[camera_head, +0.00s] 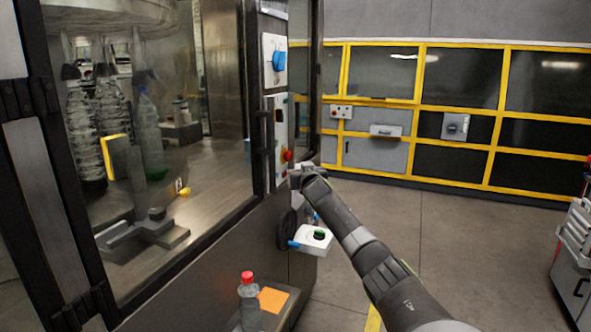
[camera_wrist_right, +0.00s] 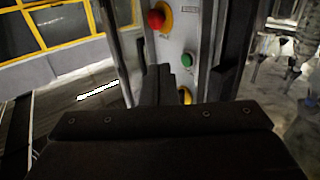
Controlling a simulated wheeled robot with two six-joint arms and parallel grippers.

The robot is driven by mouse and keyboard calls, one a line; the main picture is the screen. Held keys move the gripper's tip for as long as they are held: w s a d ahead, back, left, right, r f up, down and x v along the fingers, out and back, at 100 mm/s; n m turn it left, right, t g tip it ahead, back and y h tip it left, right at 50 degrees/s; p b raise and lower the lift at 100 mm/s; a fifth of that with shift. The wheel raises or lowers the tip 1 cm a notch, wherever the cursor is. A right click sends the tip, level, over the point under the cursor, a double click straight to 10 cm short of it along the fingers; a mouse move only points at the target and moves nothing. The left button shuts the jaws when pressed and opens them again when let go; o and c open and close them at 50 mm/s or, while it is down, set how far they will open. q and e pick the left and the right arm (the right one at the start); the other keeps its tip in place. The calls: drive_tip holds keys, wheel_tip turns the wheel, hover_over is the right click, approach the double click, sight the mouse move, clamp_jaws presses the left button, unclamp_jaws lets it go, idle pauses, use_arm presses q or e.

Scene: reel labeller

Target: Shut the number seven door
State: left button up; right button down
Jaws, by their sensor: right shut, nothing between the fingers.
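A dark-framed machine door (camera_head: 222,228) with a large clear pane fills the left of the head view, with black hinges (camera_head: 30,97) on its left side. I see no number seven on it, and I cannot tell whether it is fully closed. My right gripper (camera_head: 298,174) is at the right end of this front, beside the control panel (camera_head: 280,130). In the right wrist view the right gripper (camera_wrist_right: 161,82) is shut and empty, its fingers pointing at the panel (camera_wrist_right: 172,52) with red and green buttons. Whether it touches anything is unclear. My left gripper is out of view.
Bottles (camera_head: 85,135) stand inside the machine. A red-capped bottle (camera_head: 249,300) and an orange card (camera_head: 273,300) are on a low shelf. A white box (camera_head: 314,240) juts out below my right gripper. Yellow-framed cabinets (camera_head: 425,110) line the back; floor (camera_head: 450,235) between is clear.

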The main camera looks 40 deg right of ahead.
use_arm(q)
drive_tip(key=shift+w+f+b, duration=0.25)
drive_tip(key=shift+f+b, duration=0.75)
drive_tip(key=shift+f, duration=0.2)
use_arm(e)
drive_tip(key=s+d, duration=0.3)
drive_tip(key=s, duration=0.4)
drive_tip(key=shift+s+d+f, duration=0.15)
drive_tip(key=shift+s+d, duration=0.15)
drive_tip(key=shift+s, duration=0.1)
